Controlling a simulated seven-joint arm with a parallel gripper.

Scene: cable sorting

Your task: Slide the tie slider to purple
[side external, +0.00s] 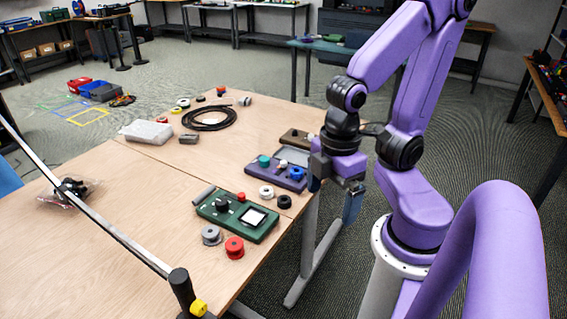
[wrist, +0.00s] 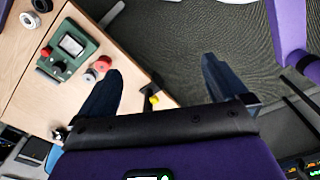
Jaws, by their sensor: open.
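A dark purple tray or panel (side external: 258,177) lies near the table's right edge in the side view, with a teal round piece (side external: 264,161) and a blue round piece (side external: 297,173) on it. I cannot make out for certain which part is the tie slider. A green control box (side external: 207,209) with a black knob, a red button and a pale screen sits in front of it; the box also shows in the wrist view (wrist: 88,47). My gripper (side external: 335,192) is open and empty, just right of the purple panel beyond the table edge. Its two dark fingers (wrist: 161,68) point apart in the wrist view.
Grey (side external: 211,235), red (side external: 234,247), white (side external: 266,192) and black (side external: 284,201) spools stand around the green box. A coiled black cable (side external: 208,118) and a clear box (side external: 147,131) lie farther back. A metal bar (side external: 100,215) crosses the left. The left tabletop is mostly clear.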

